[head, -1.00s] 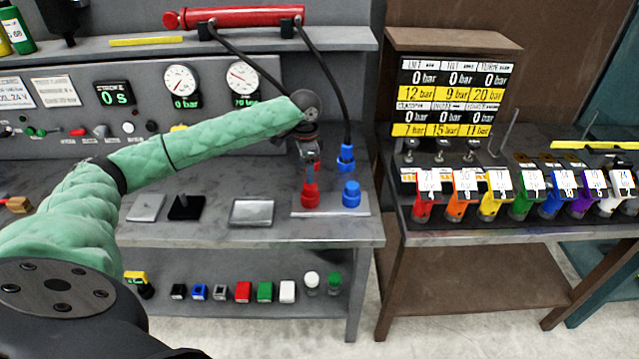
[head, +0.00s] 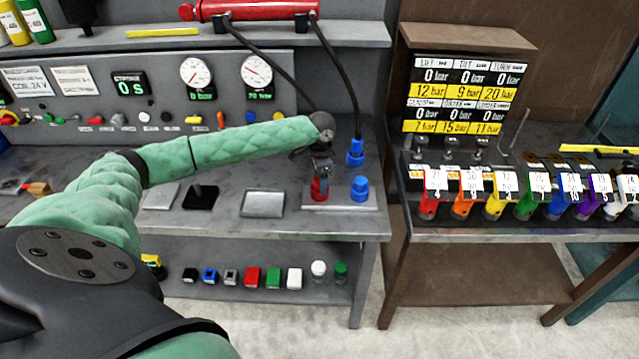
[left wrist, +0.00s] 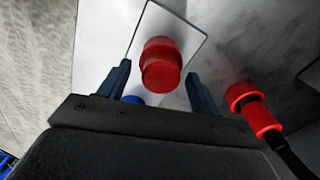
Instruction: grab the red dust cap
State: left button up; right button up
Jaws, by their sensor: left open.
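The red dust cap (head: 319,193) sits on a light plate (head: 335,204) at the bench's right end; my left gripper partly hides it in the head view. In the left wrist view the cap (left wrist: 161,66) shows between the two fingers, with a gap on each side. My left gripper (head: 321,176) points down over the cap, open and empty; its fingers also show in the left wrist view (left wrist: 158,70). My right gripper is not in view.
A blue cap (head: 360,189) stands right of the red one, under a hanging blue hose connector (head: 356,151). A red connector on a black hose (left wrist: 255,110) is close to the right finger. A metal tray (head: 263,204) lies to the left.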

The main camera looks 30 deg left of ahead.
pick_arm(q)
jog(key=shift+w+f, duration=0.1)
jog(key=shift+f, duration=0.15)
jog(key=c, duration=1)
jog(key=shift+r, duration=0.1)
jog(key=shift+c, duration=0.2)
